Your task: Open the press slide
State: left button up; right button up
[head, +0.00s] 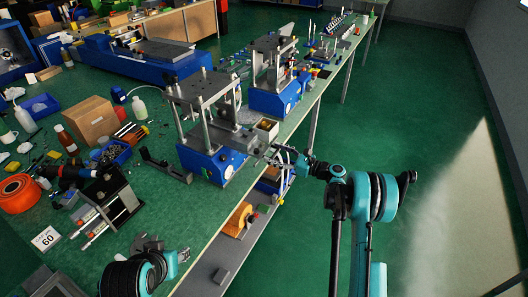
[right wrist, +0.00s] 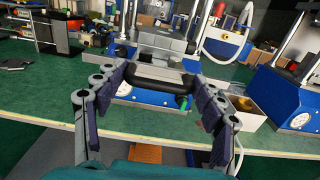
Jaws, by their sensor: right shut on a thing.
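The near press (head: 207,115) has a blue base, grey posts and a top plate, and stands at the bench's right edge. Its grey slide (head: 232,136) sits low between the posts. In the right wrist view, the slide's black bar handle (right wrist: 160,80) spans the space between my right gripper's fingers. My right gripper (head: 273,153) reaches in from the right at the press's front and is shut on this handle; its fingers (right wrist: 160,88) show on both sides. My left gripper (head: 172,252) is at the bottom left, away from the press; its finger opening is unclear.
A second blue press (head: 275,75) stands behind. A small white box with yellow contents (head: 265,129) sits right beside the near press. Bottles, a cardboard box (head: 90,118), an orange reel (head: 20,194) and tools crowd the bench's left. Green floor (head: 400,100) is clear to the right.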

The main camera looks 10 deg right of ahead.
jog(key=shift+s+d, duration=0.1)
jog(key=shift+d, duration=0.25)
jog(key=o, duration=1.4)
jog(key=shift+s+d, duration=0.1)
jog(key=shift+d, duration=0.15)
jog(key=v, duration=1.2)
